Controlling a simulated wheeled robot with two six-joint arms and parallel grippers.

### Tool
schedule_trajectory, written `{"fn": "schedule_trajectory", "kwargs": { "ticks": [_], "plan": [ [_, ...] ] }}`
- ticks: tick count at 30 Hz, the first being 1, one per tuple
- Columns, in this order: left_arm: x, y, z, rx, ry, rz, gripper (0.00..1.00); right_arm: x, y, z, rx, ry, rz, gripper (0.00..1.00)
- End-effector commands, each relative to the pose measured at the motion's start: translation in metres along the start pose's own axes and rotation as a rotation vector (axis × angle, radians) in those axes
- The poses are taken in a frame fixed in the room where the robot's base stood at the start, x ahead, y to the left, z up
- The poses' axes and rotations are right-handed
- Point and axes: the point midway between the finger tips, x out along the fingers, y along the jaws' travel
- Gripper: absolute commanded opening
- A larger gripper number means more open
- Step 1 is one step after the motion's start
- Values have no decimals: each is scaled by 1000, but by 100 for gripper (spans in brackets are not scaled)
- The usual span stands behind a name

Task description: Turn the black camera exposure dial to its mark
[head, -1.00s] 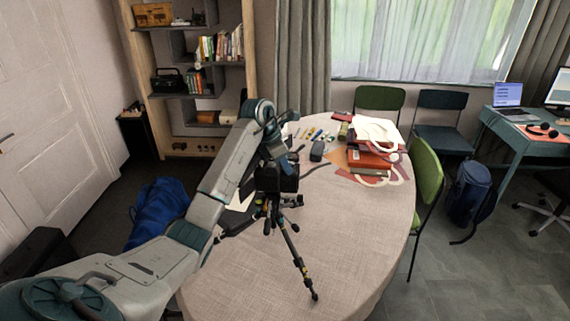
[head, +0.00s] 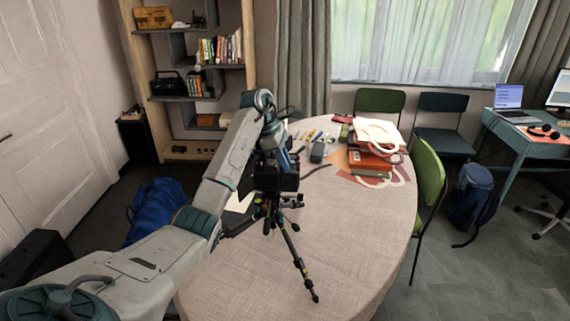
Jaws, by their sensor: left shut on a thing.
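The black camera (head: 276,179) sits on a small tripod (head: 294,254) standing on the round table (head: 345,235). My left arm comes in from the left, and my left gripper (head: 278,160) points down onto the top of the camera. It is shut on the exposure dial. The dial and its mark are hidden behind the gripper and too small to make out. My right gripper is not in view.
Red books and a pale tote bag (head: 377,131) lie at the back right of the table, with a grey mouse-like object (head: 317,152) and pens nearby. A green chair (head: 428,183) stands at the right edge. The table's front right is clear.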

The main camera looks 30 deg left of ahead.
Motion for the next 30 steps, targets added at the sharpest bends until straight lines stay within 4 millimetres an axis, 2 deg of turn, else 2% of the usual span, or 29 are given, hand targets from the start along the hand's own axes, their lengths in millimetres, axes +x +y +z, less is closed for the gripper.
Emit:
{"fn": "schedule_trajectory", "kwargs": {
  "ticks": [6, 12, 28, 29, 30],
  "plan": [
    [-4, 2, 2, 115, -1, -48, 0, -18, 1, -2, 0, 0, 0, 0],
    [-3, 2, 2, 178, 0, -73, 0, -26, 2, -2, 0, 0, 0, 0],
    [-1, 3, 1, 201, 0, -82, 0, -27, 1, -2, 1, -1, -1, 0],
    [-2, 3, 1, 201, 0, -82, 21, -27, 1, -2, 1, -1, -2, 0],
    [-1, 3, 1, 201, 0, -82, 26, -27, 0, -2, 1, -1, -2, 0]
  ]
}}
